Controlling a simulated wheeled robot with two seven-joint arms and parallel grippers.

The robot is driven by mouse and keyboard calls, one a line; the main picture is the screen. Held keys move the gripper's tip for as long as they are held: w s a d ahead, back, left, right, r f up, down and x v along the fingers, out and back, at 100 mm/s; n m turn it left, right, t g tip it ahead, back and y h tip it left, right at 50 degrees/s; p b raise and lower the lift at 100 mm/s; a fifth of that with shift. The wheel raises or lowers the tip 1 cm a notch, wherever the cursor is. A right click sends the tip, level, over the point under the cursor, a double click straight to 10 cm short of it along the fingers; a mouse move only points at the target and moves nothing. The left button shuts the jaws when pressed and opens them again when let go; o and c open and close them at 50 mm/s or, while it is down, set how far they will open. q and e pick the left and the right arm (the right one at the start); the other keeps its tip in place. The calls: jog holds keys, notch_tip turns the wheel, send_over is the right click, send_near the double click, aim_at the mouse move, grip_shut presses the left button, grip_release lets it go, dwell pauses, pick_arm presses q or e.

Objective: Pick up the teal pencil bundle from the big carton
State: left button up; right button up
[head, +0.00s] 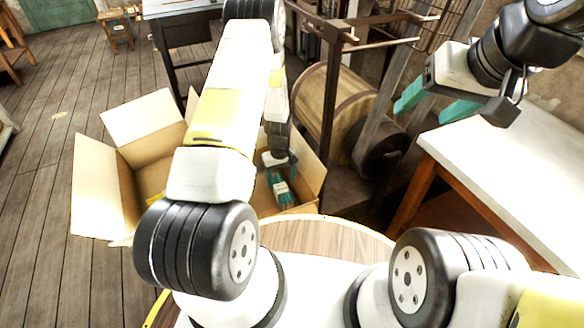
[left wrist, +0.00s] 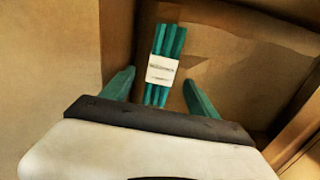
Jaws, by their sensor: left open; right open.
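The teal pencil bundle (head: 281,190) lies in the big carton (head: 142,118), at its right side near the right wall. It is several teal sticks held by a white band, and also shows in the left wrist view (left wrist: 163,69). My left gripper (left wrist: 159,76) is open above the bundle. Its teal fingers stand on either side of the bundle's near end in that view, with a gap on each side. In the head view my left arm covers much of the carton and the left gripper (head: 279,170). My right gripper (head: 430,103) is open and empty above the white table's far left corner.
The carton's flaps stand open, and its right wall (head: 312,180) is close to the bundle. A white-topped table (head: 500,165) stands at the right. A wooden barrel (head: 325,108) and a dark wheel (head: 380,150) stand behind the carton. Plank floor (head: 50,130) is clear at the left.

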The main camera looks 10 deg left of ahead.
aim_at(281, 188)
pick_arm(q)
notch_tip(281, 188, down, 8)
jog(key=shift+s+r, duration=0.15)
jog(key=shift+r, duration=0.1)
grip_shut()
dwell(0.4)
